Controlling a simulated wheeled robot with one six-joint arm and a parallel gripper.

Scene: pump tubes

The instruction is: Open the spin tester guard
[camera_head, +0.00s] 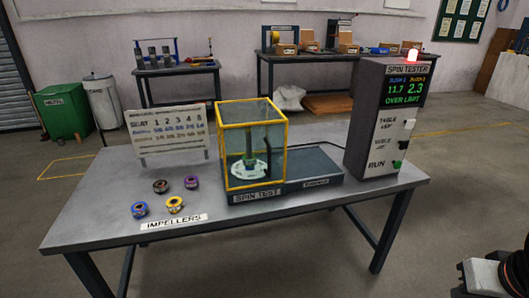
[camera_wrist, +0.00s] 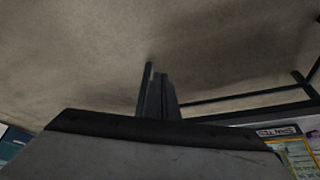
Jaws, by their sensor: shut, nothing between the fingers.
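The spin tester guard (camera_head: 237,122) is a clear box with yellow edges on the table. It stands down over a white round plate (camera_head: 250,169) with a green post. A dark bent piece, perhaps a handle, shows near its front right corner. In the wrist view a label and yellow edging of the tester (camera_wrist: 300,152) show at the lower right. My gripper (camera_wrist: 156,80) is in the wrist view, its dark fingers together and empty, apart from the guard. In the head view only part of my arm shows at the lower right; the fingertips are out of that view.
A seat board (camera_head: 172,137) stands left. Several impellers (camera_head: 175,204) lie at the table's (camera_head: 95,215) front left. The table's front right is clear.

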